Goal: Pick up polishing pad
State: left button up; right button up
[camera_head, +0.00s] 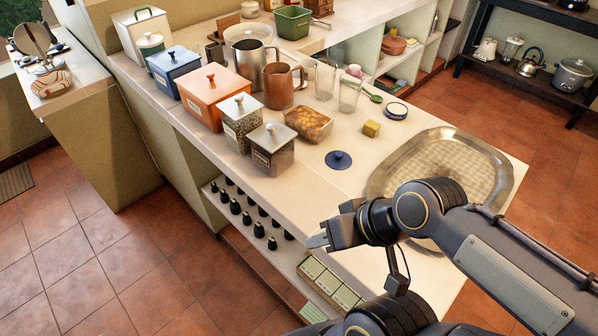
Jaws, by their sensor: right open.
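I cannot tell for sure which item is the polishing pad. A small yellow block (371,128) lies on the pale counter, left of the big metal tray. A dark blue disc with a knob (338,160) lies flat nearer the counter's front edge. A round dark-rimmed item with a pale top (396,111) lies behind the yellow block. My right gripper (318,238) reaches in from the right, at the counter's front edge, nearer than the disc and apart from all three. It is open, with nothing seen in it. My left gripper is not in view.
The oval metal tray (496,166) fills the counter's right end, partly behind my arm. Glass jars, a glass dish of food (309,124), canisters, a copper mug (281,86) and glasses crowd the left and back. Bare counter surrounds the disc. Black-topped bottles (259,229) stand on a shelf below.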

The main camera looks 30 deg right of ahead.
aim_at(371, 128)
jog(key=k+z, duration=0.2)
jog(key=z, duration=1.25)
